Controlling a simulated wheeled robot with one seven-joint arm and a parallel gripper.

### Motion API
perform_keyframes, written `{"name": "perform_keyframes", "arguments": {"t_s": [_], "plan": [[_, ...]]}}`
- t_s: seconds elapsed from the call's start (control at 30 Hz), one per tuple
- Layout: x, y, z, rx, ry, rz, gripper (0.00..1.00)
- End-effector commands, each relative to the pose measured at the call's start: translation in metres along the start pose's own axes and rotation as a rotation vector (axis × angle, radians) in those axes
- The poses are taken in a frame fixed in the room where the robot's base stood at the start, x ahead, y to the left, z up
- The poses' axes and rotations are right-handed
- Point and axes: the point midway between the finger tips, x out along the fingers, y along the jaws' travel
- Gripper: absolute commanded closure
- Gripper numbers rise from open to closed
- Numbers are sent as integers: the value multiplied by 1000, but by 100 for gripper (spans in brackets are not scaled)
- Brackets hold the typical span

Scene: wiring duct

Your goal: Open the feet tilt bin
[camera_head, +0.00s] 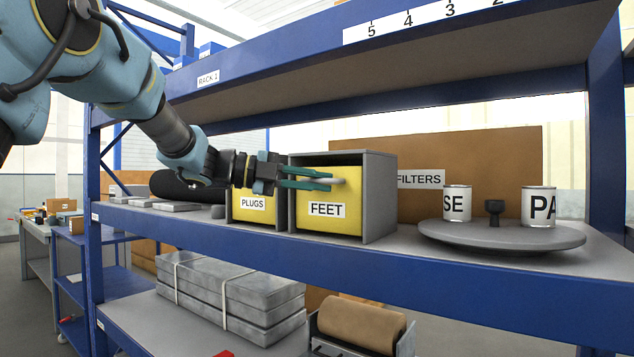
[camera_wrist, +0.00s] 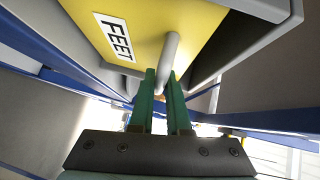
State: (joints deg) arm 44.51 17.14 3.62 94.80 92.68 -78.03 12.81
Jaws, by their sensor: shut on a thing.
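The feet bin has a yellow front (camera_head: 340,213) with a white FEET label and sits in a grey housing (camera_head: 379,195) on the shelf. In the wrist view its yellow front (camera_wrist: 165,22) fills the upper middle, and a dark gap shows between it and the housing (camera_wrist: 248,45). I cannot tell how far the front is tilted. A light grey bar handle (camera_wrist: 168,62) stands out from the front. My gripper (camera_head: 312,179) is at the upper part of the front, its green fingers (camera_wrist: 162,98) shut on the handle.
The plugs bin (camera_head: 252,205) stands just left. To the right, a round grey turntable (camera_head: 505,236) carries two labelled cans, with a brown FILTERS box (camera_head: 468,160) behind. The blue upper shelf (camera_head: 400,65) overhangs; the blue shelf edge (camera_head: 400,263) runs below the bin.

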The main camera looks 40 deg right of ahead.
Motion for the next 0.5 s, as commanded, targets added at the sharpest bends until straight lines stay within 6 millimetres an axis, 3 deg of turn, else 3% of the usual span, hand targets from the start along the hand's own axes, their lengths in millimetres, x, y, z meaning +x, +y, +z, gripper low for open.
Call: {"name": "perform_keyframes", "arguments": {"t_s": [0.5], "plan": [[-1, 5, 0, 14, -2, -15, 100]]}}
